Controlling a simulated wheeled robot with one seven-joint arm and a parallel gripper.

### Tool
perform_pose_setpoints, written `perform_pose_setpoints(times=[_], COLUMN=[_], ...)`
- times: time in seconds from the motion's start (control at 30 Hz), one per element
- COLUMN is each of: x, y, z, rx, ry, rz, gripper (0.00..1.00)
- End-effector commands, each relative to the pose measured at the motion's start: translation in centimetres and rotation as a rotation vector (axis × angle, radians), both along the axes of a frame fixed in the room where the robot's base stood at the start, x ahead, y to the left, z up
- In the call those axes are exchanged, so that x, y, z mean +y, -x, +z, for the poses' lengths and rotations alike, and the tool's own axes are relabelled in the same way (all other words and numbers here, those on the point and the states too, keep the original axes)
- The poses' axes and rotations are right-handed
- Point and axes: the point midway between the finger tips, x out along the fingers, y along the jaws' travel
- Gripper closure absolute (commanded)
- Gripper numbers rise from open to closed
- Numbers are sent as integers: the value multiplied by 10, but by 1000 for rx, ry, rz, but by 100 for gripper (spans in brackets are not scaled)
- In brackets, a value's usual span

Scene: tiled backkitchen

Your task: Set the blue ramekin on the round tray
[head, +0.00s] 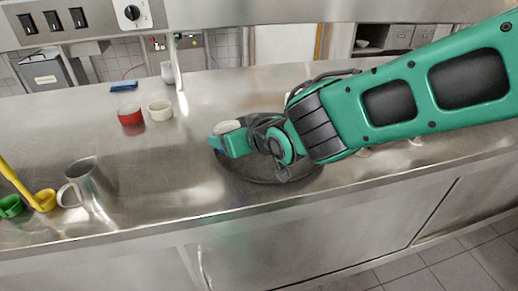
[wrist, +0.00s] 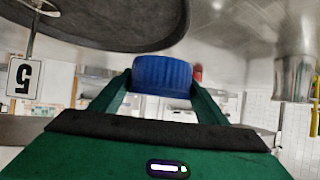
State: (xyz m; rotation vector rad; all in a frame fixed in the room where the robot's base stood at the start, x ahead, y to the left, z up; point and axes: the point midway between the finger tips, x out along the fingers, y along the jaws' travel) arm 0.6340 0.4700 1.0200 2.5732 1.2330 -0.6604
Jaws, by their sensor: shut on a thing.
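The blue ramekin (wrist: 162,76) is held between the two fingers of my gripper (wrist: 160,90) in the wrist view. In the head view my gripper (head: 222,142) is over the left part of the dark round tray (head: 262,182). A pale round rim shows at the fingers there, and most of the ramekin's blue side is hidden. The tray's dark edge also fills the upper left of the wrist view (wrist: 110,40). The ramekin looks apart from the tray, but the exact gap is unclear. My arm hides the tray's right part.
A red ramekin (head: 131,115) and a white ramekin (head: 160,110) stand on the steel counter, left of the tray. A metal mug (head: 90,184) and yellow (head: 42,198) and green (head: 11,206) ladles are farther left. The counter between mug and tray is clear.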

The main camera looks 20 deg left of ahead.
Motion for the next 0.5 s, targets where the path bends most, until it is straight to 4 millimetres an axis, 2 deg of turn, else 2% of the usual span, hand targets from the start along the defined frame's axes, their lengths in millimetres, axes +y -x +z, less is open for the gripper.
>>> perform_pose_setpoints(times=[0.23, 0.5], x=[-29, -41], y=[-32, -46], z=[-29, -43], rx=[1, 0], ry=[0, 0], rz=[4, 9], gripper=[59, 59])
